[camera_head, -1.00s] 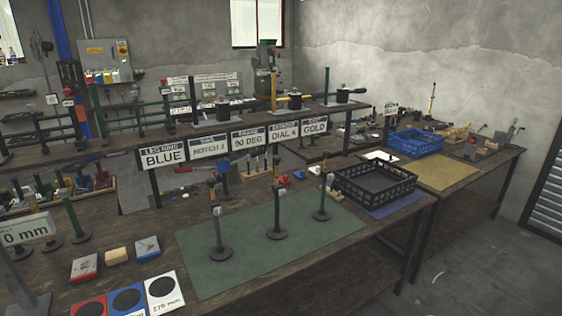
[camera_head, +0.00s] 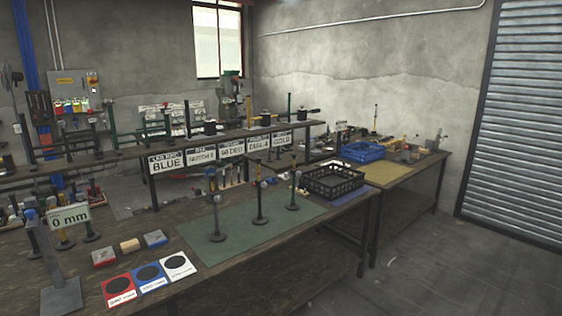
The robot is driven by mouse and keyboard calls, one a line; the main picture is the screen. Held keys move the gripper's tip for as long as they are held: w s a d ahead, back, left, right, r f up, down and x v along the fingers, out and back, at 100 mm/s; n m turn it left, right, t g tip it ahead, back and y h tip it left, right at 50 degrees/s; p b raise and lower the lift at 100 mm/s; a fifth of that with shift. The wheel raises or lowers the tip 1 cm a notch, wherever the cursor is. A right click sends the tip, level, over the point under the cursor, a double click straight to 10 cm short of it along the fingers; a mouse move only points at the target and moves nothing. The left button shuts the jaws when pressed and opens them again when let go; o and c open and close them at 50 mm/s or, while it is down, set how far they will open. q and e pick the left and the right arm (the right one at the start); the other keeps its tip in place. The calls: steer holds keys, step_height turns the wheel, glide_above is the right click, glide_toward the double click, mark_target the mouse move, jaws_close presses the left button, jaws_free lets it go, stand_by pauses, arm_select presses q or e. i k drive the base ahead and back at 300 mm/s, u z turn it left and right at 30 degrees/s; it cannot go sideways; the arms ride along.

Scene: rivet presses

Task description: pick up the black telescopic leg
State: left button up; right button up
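Three telescopic legs on round bases stand upright in a slanting row on the green mat (camera_head: 235,254). The middle leg (camera_head: 260,203) looks black from top to base. The nearest leg (camera_head: 217,216) looks greyer, and the far leg (camera_head: 293,190) is dark with a slightly greenish tint. The legs stand apart from each other and nothing touches them. Neither of my grippers shows in the head view.
A black crate (camera_head: 334,187) stands right of the mat, with a blue crate (camera_head: 362,152) farther back. Red, blue and white cards (camera_head: 178,265) lie at the front left. A 0 mm sign (camera_head: 68,216) stands at left. Floor at right (camera_head: 430,265) is clear.

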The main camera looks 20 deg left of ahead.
mark_target(260, 220)
steer(key=z, duration=0.3)
steer(key=i, duration=1.65)
steer(key=u, duration=0.75)
steer(key=i, duration=1.25)
steer(key=u, duration=1.2)
